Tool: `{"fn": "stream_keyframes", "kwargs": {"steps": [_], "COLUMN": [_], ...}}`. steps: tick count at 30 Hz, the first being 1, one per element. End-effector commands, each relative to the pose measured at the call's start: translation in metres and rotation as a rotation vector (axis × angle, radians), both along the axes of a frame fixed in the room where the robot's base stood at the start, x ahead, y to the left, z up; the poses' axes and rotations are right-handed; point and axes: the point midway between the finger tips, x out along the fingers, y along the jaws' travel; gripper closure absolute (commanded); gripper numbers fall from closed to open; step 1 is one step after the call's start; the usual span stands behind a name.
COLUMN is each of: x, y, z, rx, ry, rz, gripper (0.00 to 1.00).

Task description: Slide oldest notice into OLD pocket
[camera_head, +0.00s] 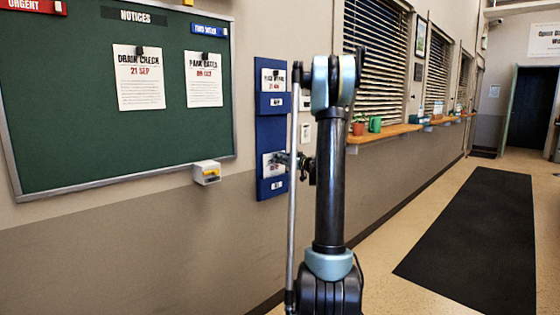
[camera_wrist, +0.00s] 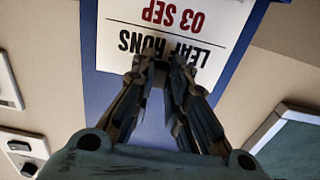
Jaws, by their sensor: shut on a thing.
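A white notice headed "LEAF" with a red "03 SEP" (camera_wrist: 188,22) appears upside down in the wrist view. My gripper (camera_wrist: 160,62) is shut on its heading edge. In the head view the notice (camera_head: 269,167) is at the lower pocket (camera_head: 264,189) of a blue wall rack, with my gripper (camera_head: 285,159) at its right side. The notice's lower end seems to be behind the pocket front, but how deep I cannot tell. The upper pocket (camera_head: 265,103) has another notice (camera_head: 272,79). The small pocket labels are too blurred to read.
The green board (camera_head: 90,150) at left bears the "DRAIN CHECK 21 SEP" (camera_head: 138,78) and "PARK GATES" (camera_head: 204,80) notices. A small white and yellow box (camera_head: 207,173) juts from the wall below it. A wooden sill (camera_head: 385,133) with plants lies right of my arm.

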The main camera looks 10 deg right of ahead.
Motion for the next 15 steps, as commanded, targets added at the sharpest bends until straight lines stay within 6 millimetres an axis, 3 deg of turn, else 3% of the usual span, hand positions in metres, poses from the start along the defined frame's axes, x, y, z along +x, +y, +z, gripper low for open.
{"fn": "stream_keyframes", "kwargs": {"steps": [8, 9, 11, 12, 15], "x": [-0.0001, 0.0, 0.0, 0.0, 0.0], "y": [0.0001, 0.0002, 0.0002, 0.0002, 0.0002], "z": [0.0001, 0.0001, 0.0001, 0.0001, 0.0001], "rx": [0.0, 0.0, 0.0, 0.0, 0.0], "ry": [0.0, 0.0, 0.0, 0.0, 0.0], "rz": [0.0, 0.0, 0.0, 0.0, 0.0], "gripper": [1.0, 0.81, 0.67, 0.62, 0.62]}}
